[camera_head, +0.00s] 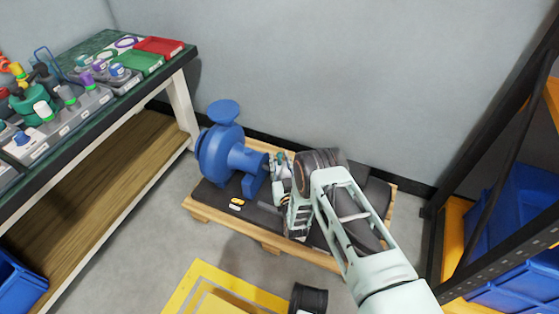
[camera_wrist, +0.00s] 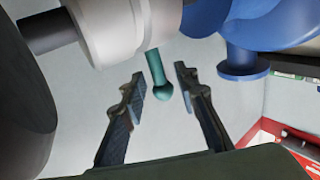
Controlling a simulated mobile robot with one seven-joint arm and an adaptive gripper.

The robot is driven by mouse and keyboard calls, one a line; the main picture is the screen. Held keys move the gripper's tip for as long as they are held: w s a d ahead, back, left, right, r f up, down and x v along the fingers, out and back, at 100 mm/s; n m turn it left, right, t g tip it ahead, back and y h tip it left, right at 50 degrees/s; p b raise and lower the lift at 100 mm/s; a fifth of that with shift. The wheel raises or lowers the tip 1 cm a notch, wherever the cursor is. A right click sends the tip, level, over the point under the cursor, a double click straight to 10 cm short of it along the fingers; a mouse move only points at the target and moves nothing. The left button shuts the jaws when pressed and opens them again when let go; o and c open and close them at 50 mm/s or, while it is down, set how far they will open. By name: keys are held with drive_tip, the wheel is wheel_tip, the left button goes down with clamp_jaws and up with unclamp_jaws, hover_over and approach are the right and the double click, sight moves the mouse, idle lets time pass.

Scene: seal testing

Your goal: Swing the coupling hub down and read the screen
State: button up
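The coupling hub (camera_wrist: 110,25), pale grey and round, fills the upper left of the wrist view, with a dark shaft (camera_wrist: 48,32) on its left. A green rod with a ball end (camera_wrist: 156,75) sticks out from it. My gripper (camera_wrist: 161,82) is open, its fingers on either side of the rod, with a gap showing on each side. In the head view, my gripper (camera_head: 281,182) is beside the blue pump (camera_head: 222,152), and my arm hides much of the hub and the dark motor (camera_head: 330,160). I cannot make out a screen.
The pump and motor stand on a wooden pallet (camera_head: 205,212) with a dark top. A workbench (camera_head: 100,112) with trays of parts is on the left. A rack with blue bins (camera_head: 520,215) is on the right. A yellow-edged platform (camera_head: 215,278) lies in front on the floor.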

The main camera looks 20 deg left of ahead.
drive_tip(key=shift+w+a, duration=0.35)
drive_tip(key=shift+w, duration=0.25)
clamp_jaws()
